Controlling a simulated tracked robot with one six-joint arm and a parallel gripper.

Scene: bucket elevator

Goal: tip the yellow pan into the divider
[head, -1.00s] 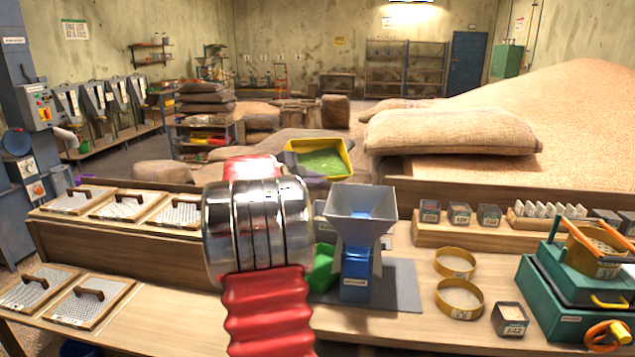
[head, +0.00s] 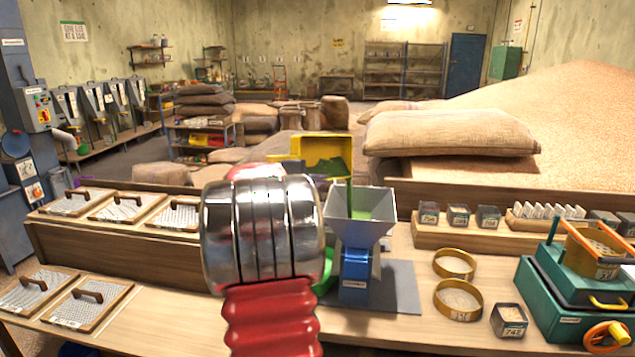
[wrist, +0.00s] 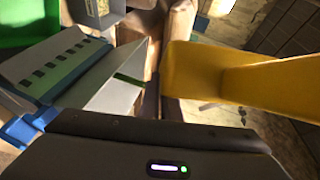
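The yellow pan (head: 328,148) is tilted over the divider, its open side facing my body camera, with green grain still inside. A thin green stream falls from it into the grey hopper of the divider (head: 340,205), where some green grain lies. The divider has a blue lower body and stands on a grey mat. My gripper (head: 290,168) is mostly hidden behind my arm; it appears shut on the pan at its left side. In the wrist view the yellow pan (wrist: 235,80) reaches in from the right, beside the grey divider (wrist: 115,85).
A green container (head: 326,268) beside the divider is partly hidden by my arm. Brass sieve rings (head: 458,300) and a teal machine (head: 570,295) stand to the right. Lidded trays (head: 130,207) lie left. A large sack (head: 450,132) lies behind.

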